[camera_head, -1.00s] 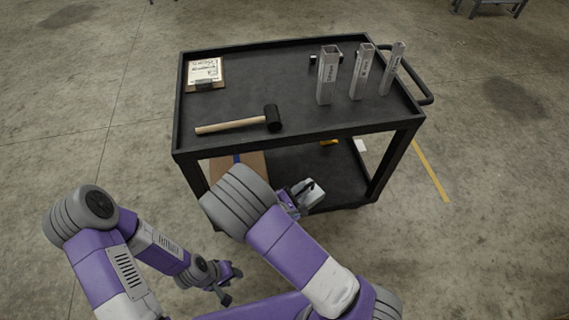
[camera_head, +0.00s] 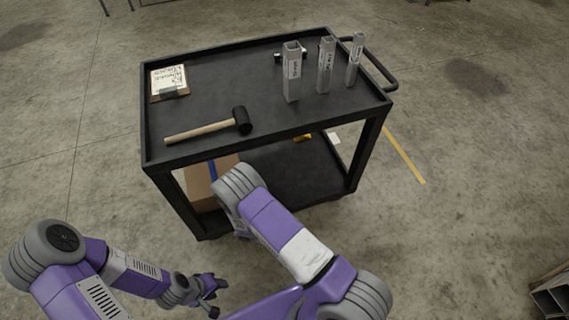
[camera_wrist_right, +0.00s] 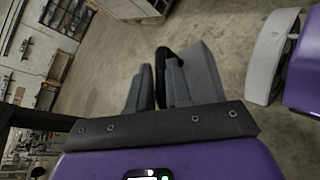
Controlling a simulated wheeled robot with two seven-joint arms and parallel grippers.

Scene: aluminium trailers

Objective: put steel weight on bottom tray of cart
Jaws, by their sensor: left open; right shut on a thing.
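The cart's bottom tray (camera_head: 310,178) is black and shows below the top deck in the head view. My right gripper (camera_wrist_right: 158,85) is shut on the steel weight (camera_wrist_right: 203,72), a grey block with a black handle, in the right wrist view. In the head view my own right arm hides this gripper and the weight, so their exact place relative to the tray cannot be told. My left gripper (camera_head: 212,293) is open and empty, low over the floor in front of the cart.
A cardboard box (camera_head: 200,188) with a blue stripe stands at the bottom tray's left, and a yellow item (camera_head: 302,138) lies at its back. The tray's right part looks clear.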

